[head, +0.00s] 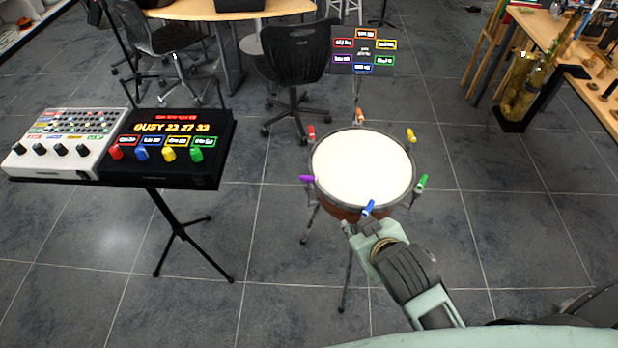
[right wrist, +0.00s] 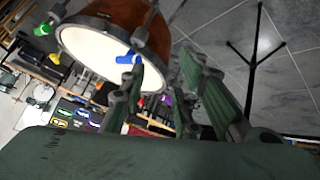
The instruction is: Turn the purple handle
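The round drum (head: 361,166) has a white top and several coloured handles around its rim. The purple handle (head: 307,179) sticks out at the left of the rim, with nothing touching it. My right gripper (head: 359,227) is by the drum's near edge, close to the blue handle (head: 368,208) and to the right of and nearer than the purple one. In the right wrist view its fingers (right wrist: 166,92) are spread with a gap between them. A small purple patch (right wrist: 166,99) shows between them; I cannot tell for sure whether it is the purple handle. My left gripper is out of view.
A sign with coloured labels (head: 362,51) stands behind the drum. A black panel with coloured knobs (head: 170,160) and a white panel (head: 62,140) stand at left. The green handle (head: 422,182) is at the drum's right. Floor between panels and drum is clear.

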